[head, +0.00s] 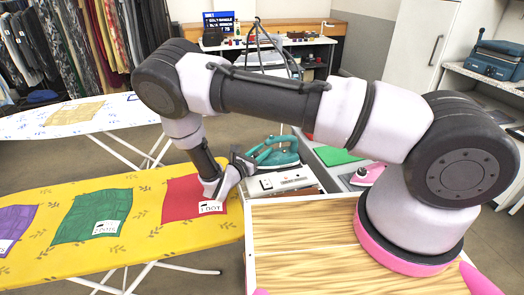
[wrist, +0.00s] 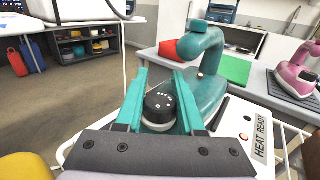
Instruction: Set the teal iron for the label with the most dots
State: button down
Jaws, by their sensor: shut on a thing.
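The teal iron (head: 275,152) stands on a white stand marked HEAT READY (wrist: 262,135), right of the yellow ironing board. In the wrist view, its curved teal body (wrist: 207,80) rises behind a black dial (wrist: 160,106) with small white dots on top. My gripper (wrist: 160,92) has its fingers on both sides of this dial and is shut on it. On the board lie a red cloth with a label reading 1 DOT (head: 211,207), a green cloth with a DOTS label (head: 107,228) and a purple cloth with another label (head: 5,246). The last two labels' numbers are too small to read.
A pink iron (head: 368,175) and a green mat (head: 337,156) are on the grey bench at right. A white ironing board (head: 60,122) with a tan cloth stands behind the yellow board (head: 150,245). Clothes hang at the back left.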

jog(key=shift+s+d+m+g+h, duration=0.1)
jog(key=shift+s+m+g+h, duration=0.05)
jog(key=shift+m+g+h, duration=0.8)
jog(key=shift+s+d+m+g+h, duration=0.2)
jog(key=shift+m+g+h, duration=0.45)
jog(key=shift+g, duration=0.55)
jog(key=shift+s+d+m+g+h, duration=0.1)
jog(key=shift+s+m+g+h, duration=0.05)
jog(key=shift+m+g+h, duration=0.7)
jog(key=shift+g, duration=0.3)
jog(key=c, duration=0.5)
grip_release()
jog(key=v, duration=1.1)
jog(key=shift+r, duration=0.1)
